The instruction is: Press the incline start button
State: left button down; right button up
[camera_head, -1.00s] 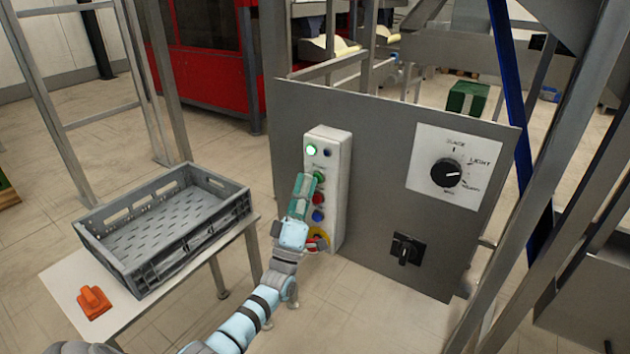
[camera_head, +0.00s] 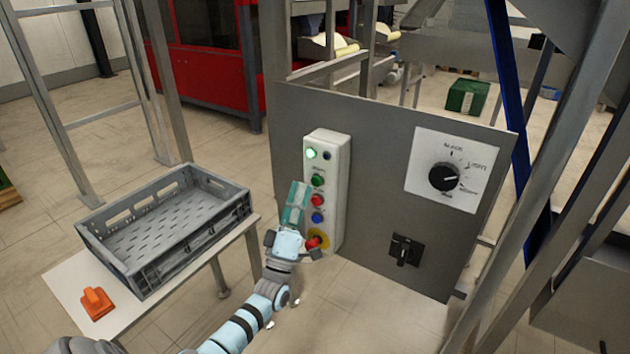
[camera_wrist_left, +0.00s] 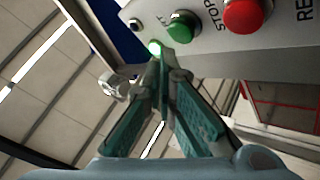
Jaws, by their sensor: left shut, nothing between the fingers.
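The white control box (camera_head: 340,185) is mounted on the grey panel. Its green button (camera_head: 317,180) sits below a lit green lamp (camera_head: 311,153), with a red button (camera_head: 317,200) below it. In the left wrist view the green button (camera_wrist_left: 181,26) stands beside the lit lamp (camera_wrist_left: 155,47) and the red button (camera_wrist_left: 245,14) marked STOP. My left gripper (camera_head: 299,187) is shut and empty, its fingertips just left of the box and apart from the green button. In the wrist view the fingertips (camera_wrist_left: 165,62) overlap the lamp's lower edge. My right gripper is out of view.
A blue button (camera_head: 317,218) and a red mushroom button (camera_head: 313,243) on yellow sit lower on the box. A dial (camera_head: 444,177) and a black switch (camera_head: 405,250) are on the panel's right. A grey crate (camera_head: 150,262) stands on a table at left, beside an orange object (camera_head: 96,303).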

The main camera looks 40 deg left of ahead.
pick_arm(q)
jog(key=s+p, duration=0.2)
jog(key=s, duration=0.2)
jog(key=shift+s+r, duration=0.1)
jog(key=shift+s, duration=0.1)
dwell(0.7)
